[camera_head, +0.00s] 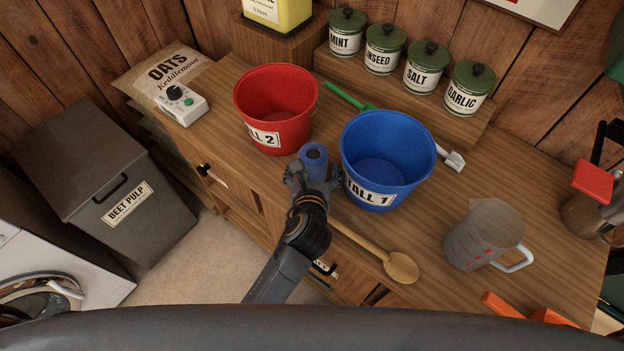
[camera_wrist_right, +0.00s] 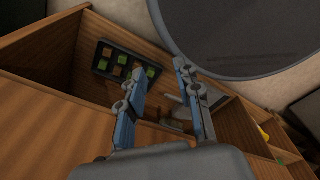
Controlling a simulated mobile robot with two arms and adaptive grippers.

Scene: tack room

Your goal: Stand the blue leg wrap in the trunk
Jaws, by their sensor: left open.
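The blue leg wrap (camera_head: 315,154) is a small upright roll with a dark hole in its top. It stands on the wooden counter between the red and blue buckets in the head view. My left gripper (camera_head: 313,173) is open, with one finger on each side of the wrap; I cannot tell whether they touch it. Its lower part is partly hidden by the gripper. My right gripper (camera_wrist_right: 159,70) shows in the right wrist view, with its fingers apart and nothing between them. I cannot make out a trunk in either view.
The red bucket (camera_head: 275,105) and blue bucket (camera_head: 388,155) flank the wrap closely. Wooden compartments hold a dark tray (camera_wrist_right: 125,66) near my right gripper.

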